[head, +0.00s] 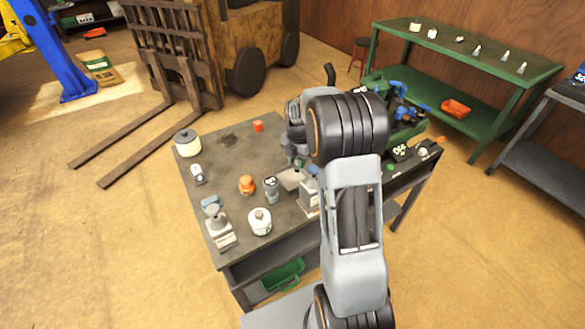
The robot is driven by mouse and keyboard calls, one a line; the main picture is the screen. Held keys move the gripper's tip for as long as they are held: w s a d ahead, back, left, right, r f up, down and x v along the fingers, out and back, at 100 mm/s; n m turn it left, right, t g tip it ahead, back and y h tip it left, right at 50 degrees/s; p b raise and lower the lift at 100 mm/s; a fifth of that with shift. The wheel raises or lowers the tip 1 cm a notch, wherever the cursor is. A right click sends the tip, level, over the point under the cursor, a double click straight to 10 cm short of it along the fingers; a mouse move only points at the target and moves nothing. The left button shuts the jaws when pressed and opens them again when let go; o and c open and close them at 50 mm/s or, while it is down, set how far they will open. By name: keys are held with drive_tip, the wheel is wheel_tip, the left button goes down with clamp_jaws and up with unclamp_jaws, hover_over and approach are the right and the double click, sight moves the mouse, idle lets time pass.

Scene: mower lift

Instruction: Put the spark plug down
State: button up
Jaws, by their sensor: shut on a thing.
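My arm reaches from the bottom over the dark workbench (225,160). My gripper (297,160) is at its far end, low over the middle of the bench and partly hidden by my own wrist. It is shut on the spark plug, but the plug is too small and too covered to make out. I cannot tell whether it touches the bench top.
Near the gripper stand a small grey bottle (271,188), an orange-capped jar (247,185) and a white round canister (260,221). A white tub (187,143) is at the bench's left. A green table (465,45) with small parts stands behind right. A forklift (245,50) is behind.

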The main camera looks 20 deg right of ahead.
drive_tip(key=shift+w+a+f, duration=0.3)
drive_tip(key=shift+w+f, duration=0.05)
drive_tip(key=shift+f, duration=0.25)
drive_tip(key=shift+w+a+f, duration=0.25)
drive_tip(key=shift+w+f, duration=0.1)
drive_tip(key=shift+f, duration=0.2)
drive_tip(key=shift+w+f, duration=0.1)
drive_tip(key=shift+f, duration=1.55)
drive_tip(key=o, duration=0.9)
drive_tip(key=shift+f, duration=0.1)
drive_tip(key=shift+o, duration=0.2)
